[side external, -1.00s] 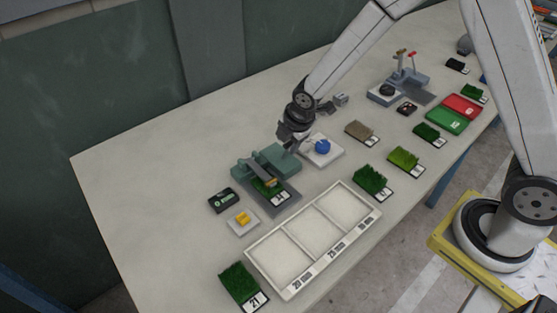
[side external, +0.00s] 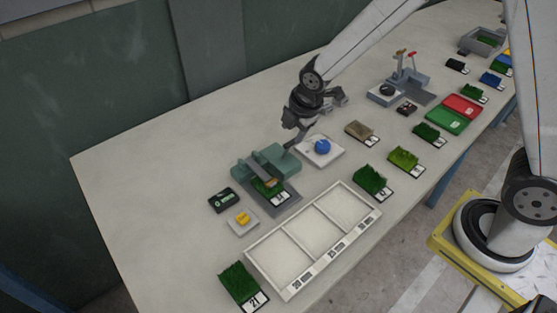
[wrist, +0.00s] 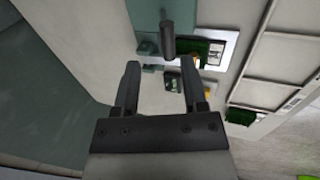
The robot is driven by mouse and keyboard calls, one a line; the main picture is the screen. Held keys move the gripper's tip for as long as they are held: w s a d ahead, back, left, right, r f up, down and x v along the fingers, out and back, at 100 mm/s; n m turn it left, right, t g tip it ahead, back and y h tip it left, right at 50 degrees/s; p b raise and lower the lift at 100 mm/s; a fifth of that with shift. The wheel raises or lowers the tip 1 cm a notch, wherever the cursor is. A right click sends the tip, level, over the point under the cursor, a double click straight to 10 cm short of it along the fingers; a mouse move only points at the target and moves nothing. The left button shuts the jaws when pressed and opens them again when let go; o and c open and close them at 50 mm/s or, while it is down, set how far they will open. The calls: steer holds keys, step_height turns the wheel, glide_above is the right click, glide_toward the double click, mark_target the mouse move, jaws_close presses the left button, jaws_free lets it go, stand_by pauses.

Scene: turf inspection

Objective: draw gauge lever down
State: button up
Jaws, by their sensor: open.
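The gauge is a teal-green device (side external: 265,163) on a grey base plate, near the middle of the table in the side view. A turf sample (side external: 266,187) with a white number label lies on its plate. In the wrist view a dark rod with a rounded end, apparently the gauge lever (wrist: 168,42), stands just beyond my fingertips. My gripper (wrist: 160,78) is open, with nothing between its fingers. In the side view my gripper (side external: 289,146) hangs over the gauge's right end; the lever is hard to make out there, and contact cannot be told.
A white plate with a blue knob (side external: 322,146) sits close to the gauge's right. A three-compartment white tray (side external: 283,238) lies in front. A dark green-faced device (side external: 223,200) and a yellow piece (side external: 243,217) are at left. The table's back left is bare.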

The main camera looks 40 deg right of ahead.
steer(key=shift+v, duration=1.25)
steer(key=shift+s, duration=0.1)
steer(key=s+d+m, duration=0.3)
steer(key=s+m, duration=0.4)
steer(key=m, duration=0.2)
steer(key=s+d+m+g, duration=0.1)
steer(key=s+d+m, duration=0.2)
steer(key=s+m, duration=0.4)
steer(key=shift+s+m, duration=0.25)
steer(key=shift+m, duration=0.75)
